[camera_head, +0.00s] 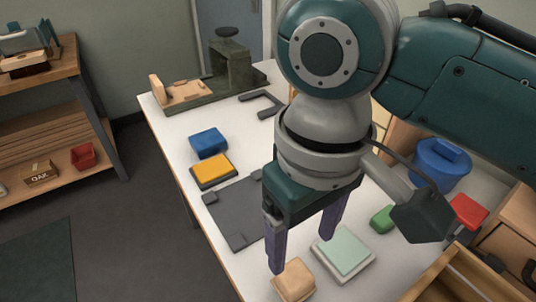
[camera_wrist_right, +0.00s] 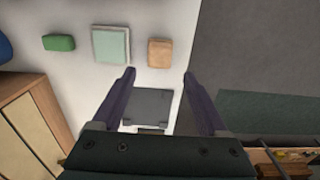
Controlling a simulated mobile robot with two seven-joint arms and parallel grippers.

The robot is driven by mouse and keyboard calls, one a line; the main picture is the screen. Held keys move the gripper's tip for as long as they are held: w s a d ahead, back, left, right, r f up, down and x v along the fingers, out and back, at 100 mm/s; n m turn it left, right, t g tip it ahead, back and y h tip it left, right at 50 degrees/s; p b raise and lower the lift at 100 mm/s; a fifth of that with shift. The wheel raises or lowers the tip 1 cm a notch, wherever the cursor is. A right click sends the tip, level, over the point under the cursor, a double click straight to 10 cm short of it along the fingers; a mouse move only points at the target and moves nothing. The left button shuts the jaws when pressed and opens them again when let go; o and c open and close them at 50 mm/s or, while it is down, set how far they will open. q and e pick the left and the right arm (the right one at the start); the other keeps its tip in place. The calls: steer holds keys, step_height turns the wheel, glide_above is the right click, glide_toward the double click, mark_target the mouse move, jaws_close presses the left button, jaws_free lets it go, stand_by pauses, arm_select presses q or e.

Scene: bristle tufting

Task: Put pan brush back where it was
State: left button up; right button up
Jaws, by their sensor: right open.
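No thing here is plainly recognisable as the pan brush. A tan block (camera_head: 294,281) lies near the table's front left edge. It also shows in the right wrist view (camera_wrist_right: 160,53), just beyond and between the fingertips. My right gripper (camera_head: 302,252) is open with nothing between its fingers, above the white table. It also shows in the right wrist view (camera_wrist_right: 158,74). A dark grey plate (camera_head: 232,216) lies flat on the table behind the gripper, with small raised pieces at its corners. My left gripper is not in view.
A pale green square (camera_head: 342,250) on a white base and a green block (camera_head: 383,218) lie right of the tan block. A blue block (camera_head: 208,142) and a yellow block (camera_head: 212,168) stand farther back. A blue tub (camera_head: 440,165) and wooden boxes crowd the right.

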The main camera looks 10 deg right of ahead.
steer(key=s+a+t+y, duration=0.2)
steer(key=s+y, duration=0.1)
steer(key=s, duration=0.3)
steer(key=s+d+r+m+t+h, duration=0.1)
steer(key=s+d+m+h, duration=0.1)
steer(key=s+d, duration=0.4)
steer(key=d, duration=0.5)
steer(key=shift+d+r+t+h, duration=0.15)
steer(key=shift+r+t+h, duration=0.15)
steer(key=shift+h, duration=0.1)
step_height(320, 180, up, 46)
steer(key=p, duration=4.6)
